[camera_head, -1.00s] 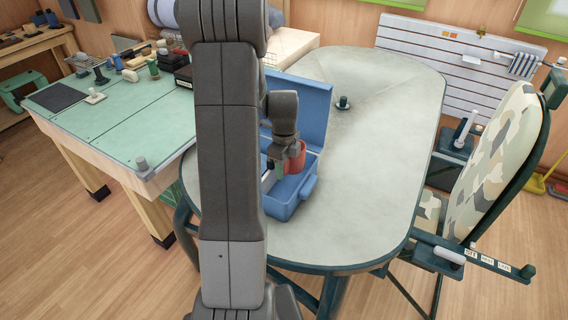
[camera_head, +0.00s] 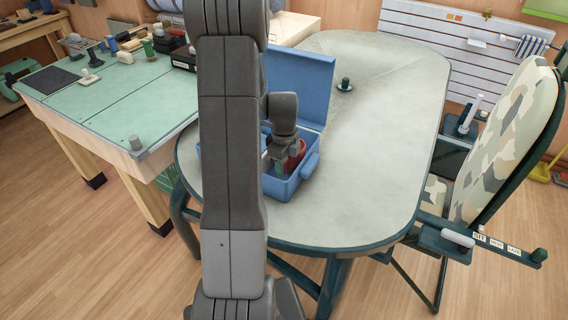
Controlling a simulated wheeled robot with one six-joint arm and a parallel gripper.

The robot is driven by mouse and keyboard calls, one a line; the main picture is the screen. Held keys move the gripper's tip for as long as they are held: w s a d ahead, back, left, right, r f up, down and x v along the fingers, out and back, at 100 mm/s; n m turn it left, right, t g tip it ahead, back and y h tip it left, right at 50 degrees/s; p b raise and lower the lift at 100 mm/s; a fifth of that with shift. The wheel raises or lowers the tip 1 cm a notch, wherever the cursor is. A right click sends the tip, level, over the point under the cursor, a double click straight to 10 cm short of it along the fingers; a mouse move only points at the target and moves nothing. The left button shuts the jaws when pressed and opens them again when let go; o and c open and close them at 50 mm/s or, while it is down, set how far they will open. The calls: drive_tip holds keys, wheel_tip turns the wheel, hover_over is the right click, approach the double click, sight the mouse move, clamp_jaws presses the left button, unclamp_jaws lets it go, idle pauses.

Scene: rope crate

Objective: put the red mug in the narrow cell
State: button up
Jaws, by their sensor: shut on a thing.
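The red mug (camera_head: 298,158) shows in the head view at the right end of the open blue crate (camera_head: 284,190), partly below the crate's rim. My gripper (camera_head: 279,160) is shut on the mug and reaches down into the crate from above. My own arm hides the left part of the crate. The cell walls inside cannot be made out clearly, so I cannot tell which cell the mug is over or whether it touches the bottom. The crate's lid (camera_head: 305,88) stands open at the back.
The crate stands on a pale oval table (camera_head: 385,150) with free room to its right. A small dark green knobbed object (camera_head: 345,84) stands behind it. A green-topped workbench (camera_head: 100,110) with several tools is at the left, a camouflage-patterned chair (camera_head: 510,140) at the right.

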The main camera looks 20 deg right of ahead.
drive_tip(key=shift+f+b, duration=0.35)
drive_tip(key=shift+f, duration=0.1)
idle(0.4)
drive_tip(key=o, duration=1.3)
drive_tip(key=shift+c, duration=0.2)
wheel_tip(320, 180, up, 14)
drive_tip(key=shift+f+p, duration=0.1)
drive_tip(key=shift+p, duration=0.3)
